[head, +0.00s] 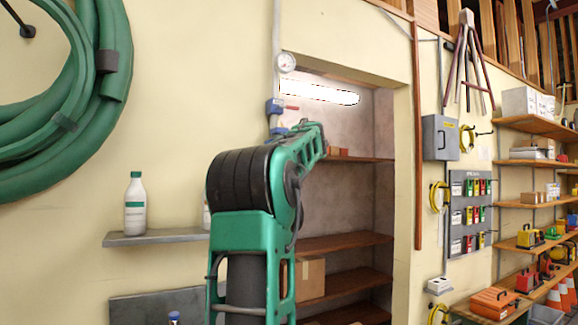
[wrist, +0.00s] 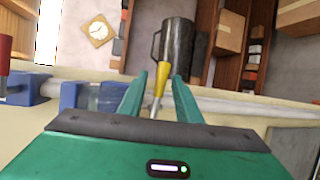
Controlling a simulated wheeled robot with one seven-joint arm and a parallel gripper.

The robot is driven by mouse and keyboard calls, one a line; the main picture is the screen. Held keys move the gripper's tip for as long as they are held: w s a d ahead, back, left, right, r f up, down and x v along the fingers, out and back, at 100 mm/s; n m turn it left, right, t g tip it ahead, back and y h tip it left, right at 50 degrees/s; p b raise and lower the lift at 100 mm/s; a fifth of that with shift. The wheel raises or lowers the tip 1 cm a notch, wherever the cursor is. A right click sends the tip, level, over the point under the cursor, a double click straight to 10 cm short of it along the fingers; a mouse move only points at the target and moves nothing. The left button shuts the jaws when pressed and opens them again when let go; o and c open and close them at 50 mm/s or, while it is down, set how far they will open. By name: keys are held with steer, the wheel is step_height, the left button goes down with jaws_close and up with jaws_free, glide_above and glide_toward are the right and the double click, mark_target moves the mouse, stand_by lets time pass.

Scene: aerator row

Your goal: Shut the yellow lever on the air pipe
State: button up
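In the wrist view the yellow lever (wrist: 161,78) stands between the two fingers of my gripper (wrist: 158,80), which is open. Small gaps show between lever and fingers. The lever runs across the line of the pale air pipe (wrist: 235,106) in this picture. Blue fittings (wrist: 75,95) sit on the pipe left of my gripper. In the head view the air pipe (head: 277,30) runs down the wall, and my arm hides the yellow lever and my fingers.
A red lever (head: 291,108) on a blue valve (head: 274,106) sits higher on the pipe, below a round gauge (head: 287,62). A dark jug (wrist: 174,50) stands just beyond my fingertips in the wrist view. The shelved recess (head: 345,243) lies right of the pipe. A white bottle (head: 135,205) stands on a ledge left.

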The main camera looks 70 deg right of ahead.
steer(key=shift+s, duration=0.1)
steer(key=shift+r, duration=0.1)
steer(key=v, duration=1)
steer(key=shift+a, duration=0.45)
